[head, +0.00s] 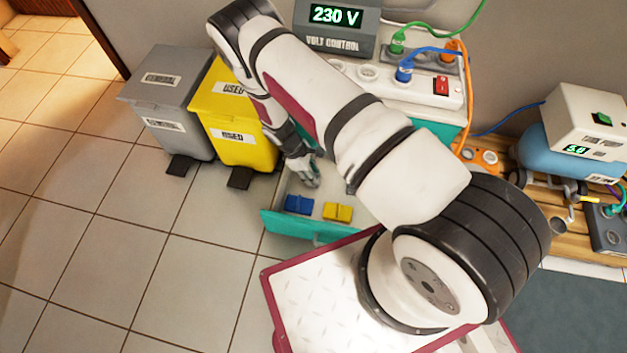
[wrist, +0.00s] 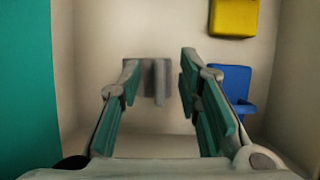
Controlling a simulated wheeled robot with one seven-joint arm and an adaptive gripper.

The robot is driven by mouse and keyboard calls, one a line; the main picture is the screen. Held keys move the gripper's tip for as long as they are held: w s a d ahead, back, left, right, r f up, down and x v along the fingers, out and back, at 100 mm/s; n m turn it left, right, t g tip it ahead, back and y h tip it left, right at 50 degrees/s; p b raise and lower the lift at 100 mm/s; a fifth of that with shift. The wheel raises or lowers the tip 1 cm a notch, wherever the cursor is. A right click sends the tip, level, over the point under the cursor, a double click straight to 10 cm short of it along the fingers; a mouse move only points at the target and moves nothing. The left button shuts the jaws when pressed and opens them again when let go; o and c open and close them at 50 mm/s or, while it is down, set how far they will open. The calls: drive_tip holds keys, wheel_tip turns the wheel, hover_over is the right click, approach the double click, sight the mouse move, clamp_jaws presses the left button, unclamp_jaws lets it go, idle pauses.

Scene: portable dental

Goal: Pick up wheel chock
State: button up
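My gripper (head: 303,172) reaches down into an open drawer (head: 283,226) with a teal front. In the wrist view its two fingers (wrist: 158,100) are apart, with nothing held between them. A grey ridged block (wrist: 150,80) lies on the drawer floor ahead, seen through the gap between the fingertips. A blue piece (head: 298,204) and a yellow piece (head: 337,211) lie in the drawer; they also show in the wrist view, blue (wrist: 232,85) beside the right finger and yellow (wrist: 234,16) farther up. I cannot tell for sure which piece is the wheel chock; the grey block is hidden in the head view.
A yellow bin (head: 240,145) and a grey bin (head: 170,110) stand left of the drawer. A teal wall (wrist: 25,80) lies close at the left in the wrist view. A voltage unit (head: 336,25) and power strip stand above. Tiled floor (head: 130,240) is clear at the left.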

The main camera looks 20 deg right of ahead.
drive_tip(key=shift+r, duration=0.1)
clamp_jaws()
drive_tip(key=shift+r, duration=0.1)
drive_tip(key=shift+r+p, duration=0.4)
drive_tip(key=shift+r, duration=0.25)
wheel_tip(320, 180, up, 11)
drive_tip(key=p, duration=0.5)
drive_tip(key=s+a+p, duration=0.1)
drive_tip(key=a+p, duration=0.2)
drive_tip(key=a, duration=1.5)
drive_tip(key=shift+s+f+p, duration=0.2)
drive_tip(key=shift+f+p, duration=0.05)
drive_tip(key=shift+p, duration=0.05)
drive_tip(key=shift+r+p, duration=1.05)
drive_tip(key=shift+r, duration=0.9)
